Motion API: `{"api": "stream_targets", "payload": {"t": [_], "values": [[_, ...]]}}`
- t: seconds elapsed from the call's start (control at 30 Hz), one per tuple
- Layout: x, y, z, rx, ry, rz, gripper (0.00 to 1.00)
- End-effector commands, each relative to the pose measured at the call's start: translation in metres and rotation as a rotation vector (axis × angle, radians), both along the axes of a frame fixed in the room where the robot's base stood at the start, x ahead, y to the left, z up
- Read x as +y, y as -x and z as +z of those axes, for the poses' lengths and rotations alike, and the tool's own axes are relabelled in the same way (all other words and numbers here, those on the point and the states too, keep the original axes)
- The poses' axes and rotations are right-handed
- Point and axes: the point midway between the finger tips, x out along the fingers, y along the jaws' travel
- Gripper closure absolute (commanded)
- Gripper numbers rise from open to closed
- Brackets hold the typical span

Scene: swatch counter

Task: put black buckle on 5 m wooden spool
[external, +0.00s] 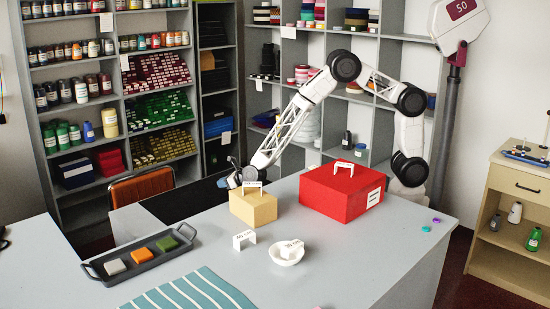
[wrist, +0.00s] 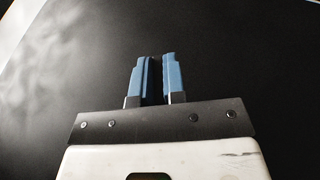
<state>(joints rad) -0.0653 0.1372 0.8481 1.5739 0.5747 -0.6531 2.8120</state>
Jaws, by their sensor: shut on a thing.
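My gripper (external: 228,181) is beyond the far edge of the grey counter, just left of the tan box, at the end of the outstretched arm. In the wrist view my gripper's blue fingers (wrist: 156,60) are close together with a narrow dark gap between them. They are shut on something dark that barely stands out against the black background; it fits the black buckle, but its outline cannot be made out. I cannot pick out a 5 m wooden spool for certain in either view.
A tan box (external: 254,208) and a larger red box (external: 325,200) carry white label stands. A white bowl (external: 287,258), a label stand (external: 243,239), a dark tray (external: 92,268) with coloured squares and a striped teal cloth (external: 185,295) lie nearer. The counter's right front is mostly clear.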

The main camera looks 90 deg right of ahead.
Motion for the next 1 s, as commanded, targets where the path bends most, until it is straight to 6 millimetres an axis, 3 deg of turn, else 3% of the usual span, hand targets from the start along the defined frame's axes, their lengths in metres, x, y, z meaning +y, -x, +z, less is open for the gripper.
{"api": "stream_targets", "payload": {"t": [0.17, 0.37, 0.57, 0.83, 1.0], "values": [[0.0, 0.0, 0.008, -0.001, -0.001, 0.0, 1.0], [0.0, 0.0, 0.035, -0.003, 0.0, 0.001, 1.0], [0.0, 0.0, 0.088, -0.005, -0.001, 0.0, 1.0], [0.0, 0.0, 0.188, -0.006, -0.002, -0.001, 1.0], [0.0, 0.0, 0.227, -0.002, -0.001, -0.001, 1.0]]}}
